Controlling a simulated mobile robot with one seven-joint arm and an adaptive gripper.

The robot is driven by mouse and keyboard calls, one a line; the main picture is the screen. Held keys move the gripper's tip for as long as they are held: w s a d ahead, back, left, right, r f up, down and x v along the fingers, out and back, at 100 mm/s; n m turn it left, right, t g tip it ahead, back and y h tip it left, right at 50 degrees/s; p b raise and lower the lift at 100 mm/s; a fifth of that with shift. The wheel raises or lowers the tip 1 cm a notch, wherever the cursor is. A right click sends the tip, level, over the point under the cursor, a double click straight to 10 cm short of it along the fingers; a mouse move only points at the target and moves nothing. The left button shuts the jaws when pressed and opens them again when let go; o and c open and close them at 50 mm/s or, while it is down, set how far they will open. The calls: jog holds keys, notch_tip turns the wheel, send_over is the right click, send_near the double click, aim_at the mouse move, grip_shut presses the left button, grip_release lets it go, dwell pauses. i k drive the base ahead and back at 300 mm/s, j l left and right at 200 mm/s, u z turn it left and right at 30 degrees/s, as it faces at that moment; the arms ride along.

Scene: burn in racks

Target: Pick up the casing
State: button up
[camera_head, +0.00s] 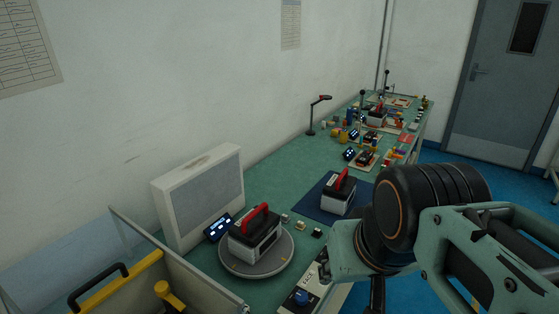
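Two boxy grey-and-black casings with red top handles stand upright in the camera_head view. One casing (257,241) rests on a round grey turntable (274,266) at the near left. The other casing (339,197) sits on a dark blue mat (315,196) farther back. I cannot tell which one the task means. My arm, with mint links and a black ribbed joint, reaches in from the right, over the bench's right side. I cannot make out gripper fingers, and I see nothing held. Both handles are unobstructed in this view.
A grey framed panel (202,194) and a small lit display (217,227) stand by the turntable. An open bin (195,284) with yellow parts is at near left. A control box (299,299) sits at the front edge. The bench's far end is cluttered.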

aim_at(338, 194)
jog(key=z, duration=0.4)
jog(key=u, duration=2.1)
jog(key=z, duration=2.15)
jog(key=i+l+u, duration=0.25)
jog(key=i+l, duration=0.15)
jog(key=i+l+u, duration=0.3)
jog(key=l, duration=0.3)
